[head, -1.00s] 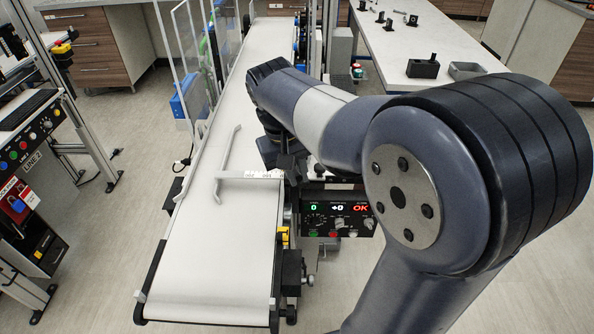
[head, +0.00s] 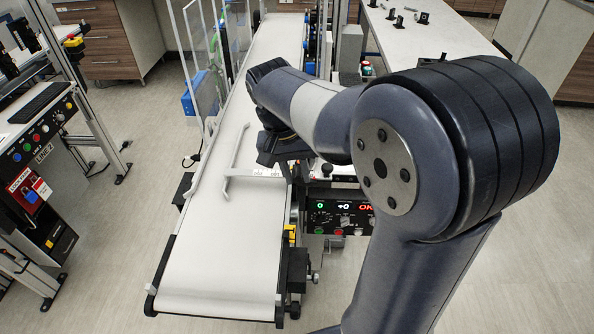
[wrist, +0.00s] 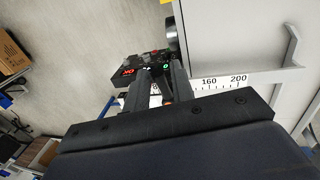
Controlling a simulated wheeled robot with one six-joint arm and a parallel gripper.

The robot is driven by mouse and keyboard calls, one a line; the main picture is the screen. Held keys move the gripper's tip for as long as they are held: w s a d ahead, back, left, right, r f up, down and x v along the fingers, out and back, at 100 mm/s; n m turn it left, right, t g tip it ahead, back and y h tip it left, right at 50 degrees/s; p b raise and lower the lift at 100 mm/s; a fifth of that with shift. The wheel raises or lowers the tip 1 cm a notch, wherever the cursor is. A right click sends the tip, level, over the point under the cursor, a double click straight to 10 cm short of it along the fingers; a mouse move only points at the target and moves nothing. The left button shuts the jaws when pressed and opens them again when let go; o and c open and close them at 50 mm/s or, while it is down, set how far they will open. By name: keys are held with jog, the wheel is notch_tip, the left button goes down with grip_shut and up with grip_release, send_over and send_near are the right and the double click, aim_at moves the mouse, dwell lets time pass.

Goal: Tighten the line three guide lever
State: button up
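The white belt conveyor (head: 235,225) runs away from me in the head view. A white guide rail (head: 238,147) lies along it, with a white cross arm (head: 250,177). The arm's printed scale (wrist: 225,82) reads 160 and 200 in the wrist view. My gripper (wrist: 158,80) hangs over the belt's right edge near the scaled arm's end. Its dark fingers look apart, with nothing clearly held between them. I cannot make out the guide lever itself; my gripper and arm cover that area.
A control panel (head: 338,212) with lit displays stands right of the belt; it also shows in the wrist view (wrist: 140,70). Clear upright panels (head: 205,70) line the far left belt edge. A console marked LINE 2 (head: 38,160) stands left.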

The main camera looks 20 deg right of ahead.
jog(key=shift+o, duration=1)
notch_tip(320, 180, up, 11)
jog(key=a, duration=0.2)
jog(key=shift+w+f, duration=0.2)
jog(key=shift+w, duration=0.05)
jog(key=f, duration=0.3)
jog(key=d+f, duration=0.1)
jog(key=f, duration=0.3)
jog(key=d+f, duration=0.1)
jog(key=f, duration=0.3)
jog(key=shift+s, duration=0.3)
jog(key=shift+d+r+n, duration=0.2)
jog(key=shift+n, duration=0.2)
